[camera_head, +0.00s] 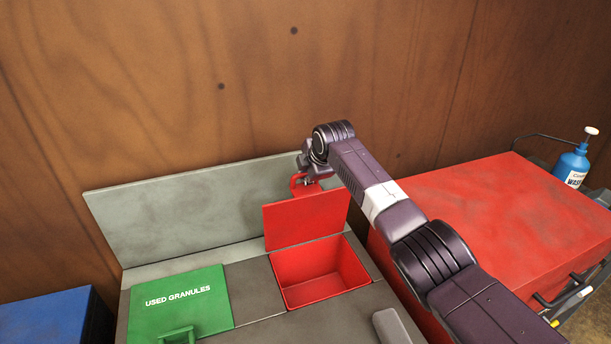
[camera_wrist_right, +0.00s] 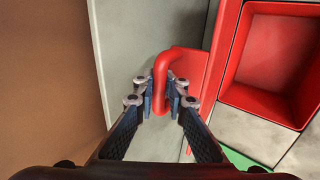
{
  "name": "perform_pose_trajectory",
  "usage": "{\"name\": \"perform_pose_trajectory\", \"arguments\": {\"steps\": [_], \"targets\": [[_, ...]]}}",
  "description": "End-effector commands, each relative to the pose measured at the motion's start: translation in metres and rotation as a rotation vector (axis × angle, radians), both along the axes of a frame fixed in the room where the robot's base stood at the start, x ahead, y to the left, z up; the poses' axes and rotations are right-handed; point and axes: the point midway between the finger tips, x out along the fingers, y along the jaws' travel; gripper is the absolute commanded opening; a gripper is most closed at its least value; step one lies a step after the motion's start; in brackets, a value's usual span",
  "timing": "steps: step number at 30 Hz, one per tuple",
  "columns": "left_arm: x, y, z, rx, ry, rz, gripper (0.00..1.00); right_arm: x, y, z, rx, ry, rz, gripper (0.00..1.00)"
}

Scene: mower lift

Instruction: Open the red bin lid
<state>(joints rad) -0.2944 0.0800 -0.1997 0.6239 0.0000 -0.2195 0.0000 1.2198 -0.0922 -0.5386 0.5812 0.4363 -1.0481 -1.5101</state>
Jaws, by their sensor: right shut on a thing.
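The red bin lid (camera_head: 300,219) stands raised, close to upright, at the back edge of the red bin (camera_head: 320,274). The bin is open and its inside looks empty. My right gripper (camera_head: 306,181) is at the lid's upper edge. In the right wrist view, the right gripper (camera_wrist_right: 161,95) is shut on the red lid handle (camera_wrist_right: 162,72), with a finger on each side of it. The lid (camera_wrist_right: 190,65) and the open bin (camera_wrist_right: 275,60) also show there. My left gripper is not in view.
A green lid marked "USED GRANULES" (camera_head: 182,302) lies closed left of the red bin. A grey back panel (camera_head: 190,212) and wooden wall stand behind. A red cabinet (camera_head: 500,225) with a blue bottle (camera_head: 572,165) is at right. A blue box (camera_head: 45,317) is at lower left.

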Motion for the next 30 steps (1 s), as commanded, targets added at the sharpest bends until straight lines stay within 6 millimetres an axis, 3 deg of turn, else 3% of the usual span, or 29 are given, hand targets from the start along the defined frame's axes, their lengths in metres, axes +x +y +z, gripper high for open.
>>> {"name": "perform_pose_trajectory", "arguments": {"steps": [16, 17, 21, 30], "targets": [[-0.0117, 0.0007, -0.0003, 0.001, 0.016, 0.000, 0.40, 0.0007, 0.0002, 0.0008, -0.002, -0.004, 0.002, 0.00], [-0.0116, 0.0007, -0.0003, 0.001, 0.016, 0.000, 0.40, 0.0008, 0.0003, 0.0009, -0.002, -0.005, 0.002, 0.12], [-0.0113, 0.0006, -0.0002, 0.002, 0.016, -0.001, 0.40, 0.0006, 0.0002, 0.0006, -0.002, -0.004, 0.002, 0.27], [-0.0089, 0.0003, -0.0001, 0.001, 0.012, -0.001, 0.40, 0.0001, 0.0000, -0.0007, -0.001, 0.000, 0.001, 0.29]]}}
